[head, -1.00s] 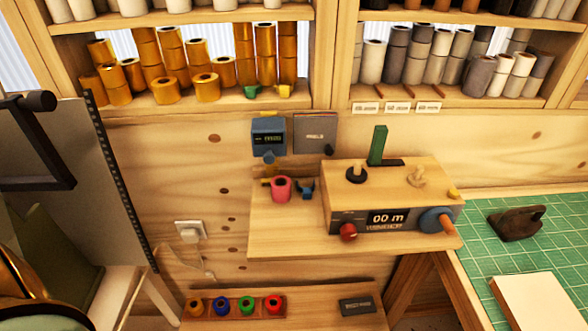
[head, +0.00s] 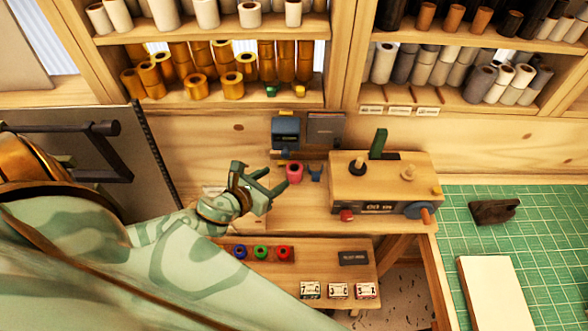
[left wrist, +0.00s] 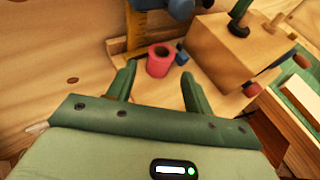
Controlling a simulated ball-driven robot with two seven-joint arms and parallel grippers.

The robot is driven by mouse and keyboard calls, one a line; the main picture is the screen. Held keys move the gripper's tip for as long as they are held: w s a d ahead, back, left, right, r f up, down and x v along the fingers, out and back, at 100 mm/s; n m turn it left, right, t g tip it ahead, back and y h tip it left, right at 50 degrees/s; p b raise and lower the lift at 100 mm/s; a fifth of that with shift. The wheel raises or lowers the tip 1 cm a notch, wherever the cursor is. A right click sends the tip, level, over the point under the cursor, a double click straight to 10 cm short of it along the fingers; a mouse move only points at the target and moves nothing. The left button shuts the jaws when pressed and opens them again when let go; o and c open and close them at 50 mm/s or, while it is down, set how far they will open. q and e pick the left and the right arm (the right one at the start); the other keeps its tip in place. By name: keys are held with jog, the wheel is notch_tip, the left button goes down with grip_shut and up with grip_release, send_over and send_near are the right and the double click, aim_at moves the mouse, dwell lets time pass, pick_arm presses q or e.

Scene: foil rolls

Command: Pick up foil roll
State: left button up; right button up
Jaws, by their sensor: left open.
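A pink-red roll (head: 294,173) stands upright on the wooden bench, left of the wooden machine with a display. It also shows in the left wrist view (left wrist: 160,60), framed between the fingertips and beyond them. My left gripper (head: 279,178) is open and empty, just left of the pink-red roll, with its fingers pointing toward it. I cannot tell the exact gap. Several gold foil rolls (head: 202,85) stand on the shelf at the upper left. My right gripper is in neither view.
The wooden machine (head: 385,180) stands right of the roll. A small blue item (head: 316,172) sits close to the roll. A blue device (head: 285,131) is on the wall behind. A lower shelf (head: 330,267) holds small coloured rolls. A green mat (head: 540,240) lies at right.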

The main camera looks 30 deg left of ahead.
aim_at(297, 166)
pick_arm(q)
jog(key=x, duration=0.5)
jog(key=shift+f, duration=0.15)
jog(key=x, duration=0.5)
jog(key=shift+d+f, duration=0.2)
jog(key=shift+s, duration=0.15)
jog(key=c, duration=0.8)
jog(key=shift+c, duration=0.2)
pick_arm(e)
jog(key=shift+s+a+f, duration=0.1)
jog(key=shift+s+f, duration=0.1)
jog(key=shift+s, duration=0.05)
pick_arm(q)
jog(key=shift+r, duration=0.15)
